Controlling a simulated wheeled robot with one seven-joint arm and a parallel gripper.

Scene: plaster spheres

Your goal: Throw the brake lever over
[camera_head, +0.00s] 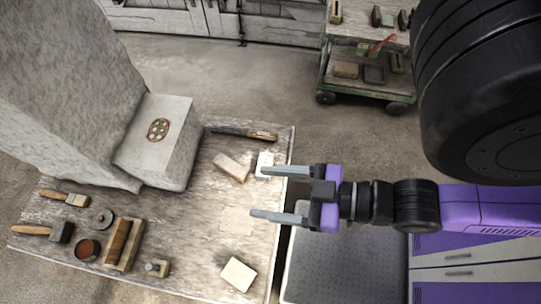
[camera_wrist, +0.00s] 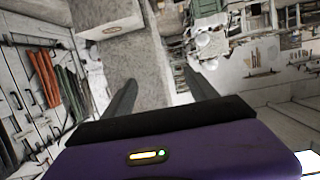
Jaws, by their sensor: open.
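No part is plainly marked as a brake lever. A thin red bar (camera_head: 381,44), which may be the lever, slants across the green-framed trolley (camera_head: 326,80) at the upper right of the head view. It is small there, and I cannot make it out in the wrist view. My gripper (camera_head: 260,192) is open and empty, its two fingers pointing left above the right part of the worktable (camera_head: 190,215). It is well apart from the trolley. In the wrist view the open gripper (camera_wrist: 162,84) shows with nothing between its fingers.
A large rough plaster block (camera_head: 70,80) stands on the worktable's left. Brushes (camera_head: 65,198), a brown cup (camera_head: 87,249), and several small blocks (camera_head: 238,274) lie on the table. My arm spans the right side. Grey floor (camera_head: 250,75) lies open between table and trolley.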

